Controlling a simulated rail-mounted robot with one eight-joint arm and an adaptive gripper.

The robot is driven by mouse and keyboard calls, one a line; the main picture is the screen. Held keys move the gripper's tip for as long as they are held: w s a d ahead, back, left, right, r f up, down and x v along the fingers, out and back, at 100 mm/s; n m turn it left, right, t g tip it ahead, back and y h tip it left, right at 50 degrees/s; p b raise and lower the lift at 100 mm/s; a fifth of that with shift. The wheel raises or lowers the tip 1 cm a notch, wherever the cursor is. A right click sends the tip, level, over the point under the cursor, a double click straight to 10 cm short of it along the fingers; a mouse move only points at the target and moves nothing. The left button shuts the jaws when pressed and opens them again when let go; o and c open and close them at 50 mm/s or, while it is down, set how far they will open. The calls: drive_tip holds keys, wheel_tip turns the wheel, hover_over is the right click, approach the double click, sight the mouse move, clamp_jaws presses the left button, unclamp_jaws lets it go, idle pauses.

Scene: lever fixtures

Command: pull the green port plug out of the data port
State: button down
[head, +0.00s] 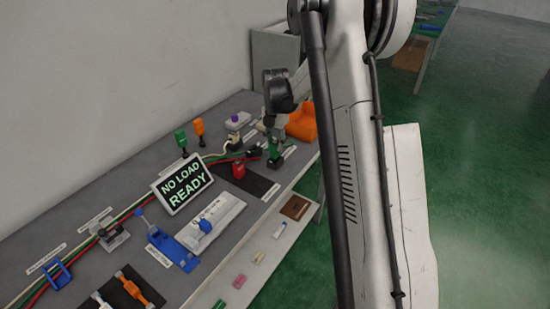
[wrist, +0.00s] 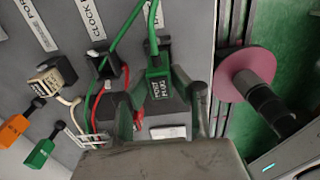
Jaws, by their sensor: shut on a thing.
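The green port plug (wrist: 156,70) has a black label and a green cable running up from it in the wrist view. My gripper (wrist: 160,88) is shut on the plug, with one finger on each side. In the head view my gripper (head: 272,134) points down at the green plug (head: 273,150) near the far end of the bench, and the fingertips are too small there to make out.
A pink disc (wrist: 246,74) with a dark shaft is on the right. In the head view, an orange block (head: 302,122) stands behind the port, and a red object (head: 239,169) and display (head: 182,184) stand nearer.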

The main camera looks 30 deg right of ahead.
drive_tip(key=shift+r, duration=0.6)
drive_tip(key=shift+r, duration=0.1)
